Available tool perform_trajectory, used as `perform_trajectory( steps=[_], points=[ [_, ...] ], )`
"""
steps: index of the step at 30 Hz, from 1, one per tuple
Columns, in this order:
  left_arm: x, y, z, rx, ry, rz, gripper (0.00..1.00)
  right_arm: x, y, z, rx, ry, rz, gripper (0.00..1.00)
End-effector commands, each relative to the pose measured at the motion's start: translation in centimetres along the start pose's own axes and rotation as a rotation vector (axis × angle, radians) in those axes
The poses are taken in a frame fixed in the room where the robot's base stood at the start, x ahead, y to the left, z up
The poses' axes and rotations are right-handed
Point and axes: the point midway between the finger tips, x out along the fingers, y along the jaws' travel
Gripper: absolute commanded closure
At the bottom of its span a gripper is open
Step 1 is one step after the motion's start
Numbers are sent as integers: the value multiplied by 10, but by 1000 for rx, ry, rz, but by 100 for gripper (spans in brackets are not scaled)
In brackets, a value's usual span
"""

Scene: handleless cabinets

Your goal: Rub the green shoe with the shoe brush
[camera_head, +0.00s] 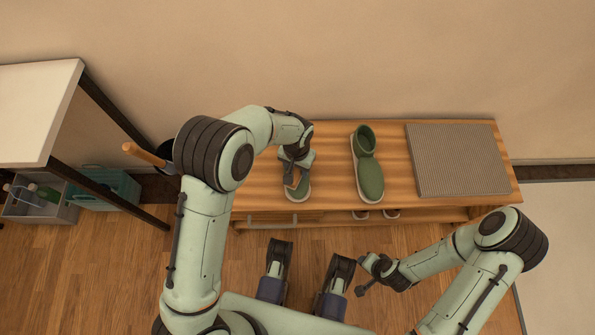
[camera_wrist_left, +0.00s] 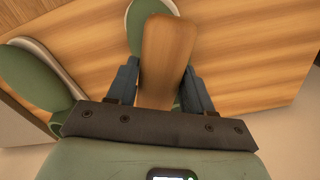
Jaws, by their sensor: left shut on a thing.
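My left gripper (camera_head: 296,175) is shut on the wooden shoe brush (camera_wrist_left: 168,50), which sits between its two fingers in the left wrist view. The brush (camera_head: 292,182) is held right over a green shoe (camera_head: 298,196) on the wooden bench. The gripper and brush hide much of this shoe; its toe shows behind the brush in the left wrist view (camera_wrist_left: 140,10). I cannot tell whether the bristles touch it. A second green shoe (camera_head: 369,178) stands apart to the right. My right gripper (camera_head: 360,276) is empty in front of the bench, its fingers apart.
The wooden bench (camera_head: 396,150) carries a grey ribbed mat (camera_head: 457,160) on its right part. More shoes (camera_head: 391,213) show on the shelf below. A white-topped table (camera_head: 35,110) stands at left, with a grey crate (camera_head: 42,208) and a teal crate (camera_head: 108,188) beneath.

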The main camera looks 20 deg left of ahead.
Motion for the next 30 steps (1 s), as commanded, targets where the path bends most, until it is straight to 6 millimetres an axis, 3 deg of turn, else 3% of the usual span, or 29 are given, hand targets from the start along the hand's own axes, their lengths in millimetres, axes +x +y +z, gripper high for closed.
perform_trajectory(
  steps=[18,30],
  points=[
    [4,-18,-32,0,0,0,78,16,4,1,1,-5,2,57],
    [2,-19,-34,1,1,0,78,15,3,1,1,-4,2,57]
  ],
)
